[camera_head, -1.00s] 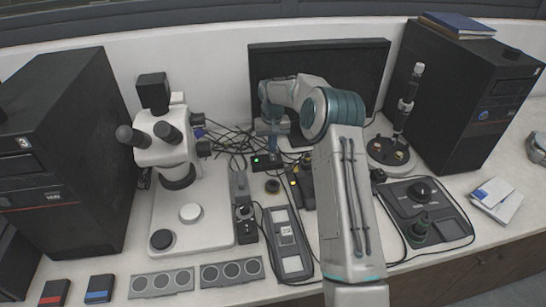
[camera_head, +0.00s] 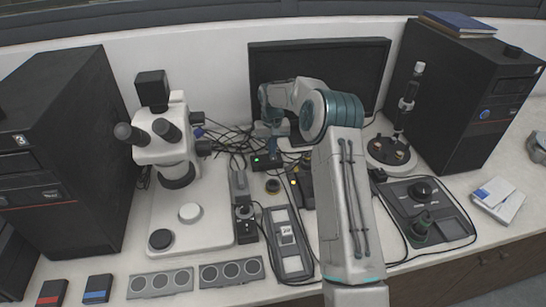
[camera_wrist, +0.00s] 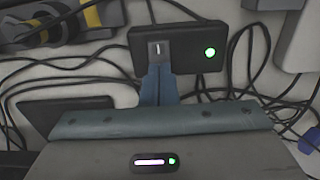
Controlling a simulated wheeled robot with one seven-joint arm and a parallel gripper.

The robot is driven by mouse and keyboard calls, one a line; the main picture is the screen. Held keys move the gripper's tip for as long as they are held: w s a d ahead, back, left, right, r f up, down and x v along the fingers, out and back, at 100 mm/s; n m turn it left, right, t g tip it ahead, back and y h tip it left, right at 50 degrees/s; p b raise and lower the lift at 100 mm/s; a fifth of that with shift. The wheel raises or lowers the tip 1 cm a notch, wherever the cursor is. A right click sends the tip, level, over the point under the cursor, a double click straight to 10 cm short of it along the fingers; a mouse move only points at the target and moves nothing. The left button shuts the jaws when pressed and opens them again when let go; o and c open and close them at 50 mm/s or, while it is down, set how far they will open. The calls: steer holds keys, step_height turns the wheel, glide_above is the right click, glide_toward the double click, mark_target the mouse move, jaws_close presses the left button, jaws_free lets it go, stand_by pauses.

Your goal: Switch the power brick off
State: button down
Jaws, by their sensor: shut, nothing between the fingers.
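The power brick (camera_head: 262,163) is a small black box on the bench among cables, in front of the monitor. In the wrist view the power brick (camera_wrist: 184,60) shows a lit green light (camera_wrist: 210,53) at its right and a grey rocker switch (camera_wrist: 158,49) with a white mark at its left. My gripper (camera_wrist: 157,70) is shut and empty, its blue fingertips over the brick's near edge, right at the switch. I cannot tell whether they touch it. In the head view my gripper (camera_head: 271,146) reaches down just above the brick and partly hides it.
Loose black cables (camera_head: 228,138) lie around the brick. A microscope (camera_head: 170,140) stands to the left, a monitor (camera_head: 345,65) behind. A yellow-and-black tool (camera_head: 303,182) lies close by on the right. A round stand (camera_head: 390,153) is farther right.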

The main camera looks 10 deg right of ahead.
steer(key=shift+f, duration=0.1)
steer(key=shift+r+p, duration=2.1)
steer(key=shift+r, duration=1.4)
steer(key=s+a+r+t, duration=0.1)
steer(key=s+r+t, duration=0.1)
steer(key=s+r, duration=1.6)
steer(key=s+d+f+t, duration=0.1)
steer(key=s, duration=2.3)
steer(key=shift+f+t, duration=0.3)
steer(key=shift+t, duration=0.1)
